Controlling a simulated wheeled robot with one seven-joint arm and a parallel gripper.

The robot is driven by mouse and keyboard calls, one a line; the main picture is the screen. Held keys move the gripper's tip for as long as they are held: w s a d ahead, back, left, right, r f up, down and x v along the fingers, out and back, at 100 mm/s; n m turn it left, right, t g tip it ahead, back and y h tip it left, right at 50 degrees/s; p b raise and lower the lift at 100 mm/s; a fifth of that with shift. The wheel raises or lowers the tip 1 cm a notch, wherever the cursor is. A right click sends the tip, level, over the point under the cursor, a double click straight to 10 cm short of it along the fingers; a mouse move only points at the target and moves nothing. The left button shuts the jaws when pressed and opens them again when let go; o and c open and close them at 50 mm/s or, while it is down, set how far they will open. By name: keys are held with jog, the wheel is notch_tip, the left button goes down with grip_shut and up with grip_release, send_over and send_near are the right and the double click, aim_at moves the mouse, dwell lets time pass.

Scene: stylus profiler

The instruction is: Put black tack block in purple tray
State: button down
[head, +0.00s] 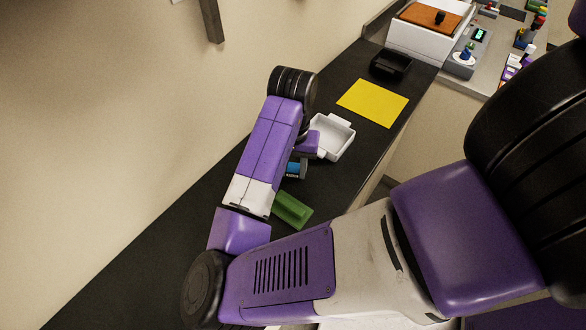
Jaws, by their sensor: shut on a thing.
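My purple and white arm reaches across the black bench, and its far joint stands near the wall. My gripper's fingertips do not show, as the arm hides them, so what they hold cannot be seen. A small purple part (308,142) shows behind the arm, beside a white tray. I cannot tell whether it is my wrist or a separate thing. I cannot make out a black tack block or a clear purple tray on the bench.
The white tray (338,139), a blue cylinder (298,168) and a green block (292,209) lie close to my arm. A yellow mat (373,103) and a black tray (402,70) lie farther back. A white machine (418,42) with an orange top stands beyond.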

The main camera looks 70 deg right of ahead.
jog(key=shift+f, duration=0.35)
jog(key=shift+f, duration=0.15)
jog(key=c, duration=0.7)
grip_release()
jog(key=shift+c, duration=0.2)
